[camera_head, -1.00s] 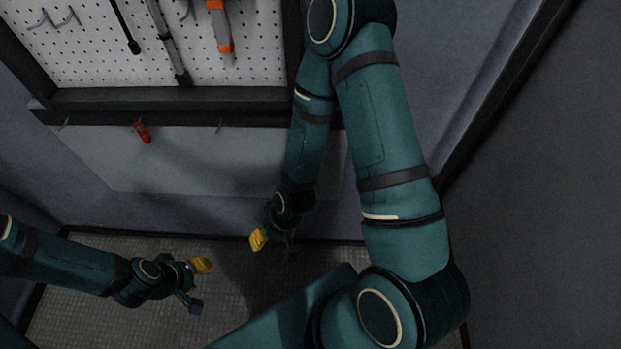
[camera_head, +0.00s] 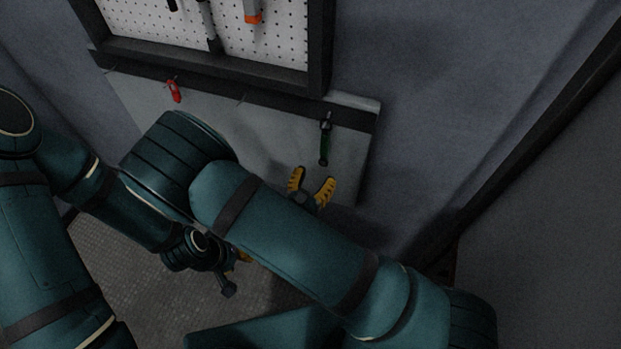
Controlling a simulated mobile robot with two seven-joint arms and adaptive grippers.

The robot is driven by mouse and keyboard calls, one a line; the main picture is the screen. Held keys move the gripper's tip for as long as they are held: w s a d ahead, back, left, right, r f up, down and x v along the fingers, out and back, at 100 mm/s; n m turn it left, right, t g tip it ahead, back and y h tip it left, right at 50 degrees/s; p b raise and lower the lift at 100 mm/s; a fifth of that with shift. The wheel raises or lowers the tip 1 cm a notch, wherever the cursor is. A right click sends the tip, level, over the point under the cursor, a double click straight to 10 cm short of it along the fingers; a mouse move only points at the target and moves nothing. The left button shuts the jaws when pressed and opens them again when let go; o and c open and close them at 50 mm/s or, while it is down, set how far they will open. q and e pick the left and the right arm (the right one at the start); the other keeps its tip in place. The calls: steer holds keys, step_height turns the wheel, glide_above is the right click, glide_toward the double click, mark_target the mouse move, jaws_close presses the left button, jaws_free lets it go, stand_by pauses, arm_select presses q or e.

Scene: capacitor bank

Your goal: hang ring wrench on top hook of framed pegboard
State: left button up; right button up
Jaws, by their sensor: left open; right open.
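The framed pegboard (camera_head: 282,45) is at the top, with its upper part and top hook cut off by the picture edge. I cannot identify a ring wrench for certain; a grey tool (camera_head: 210,30) on the pegboard is cut off at the top. My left gripper (camera_head: 240,262) is open, lower and further left, partly hidden behind my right arm. I see nothing in it.
An orange-tipped tool (camera_head: 253,15) hangs on the pegboard. My arms cover much of the lower left. The wall at right (camera_head: 420,110) is bare.

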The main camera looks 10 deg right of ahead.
mark_target(324, 147)
steer(key=shift+n+t+y, duration=0.3)
steer(key=shift+t, duration=0.2)
steer(key=shift+w+a+r+x, duration=0.1)
steer(key=shift+a+x, duration=0.05)
steer(key=shift+x, duration=1.5)
steer(key=shift+w+a+r+x, duration=0.1)
steer(key=shift+x, duration=1.55)
steer(key=shift+w+a+r+x, duration=0.1)
steer(key=shift+a+x, duration=0.05)
steer(key=shift+x, duration=1.5)
jaws_close()
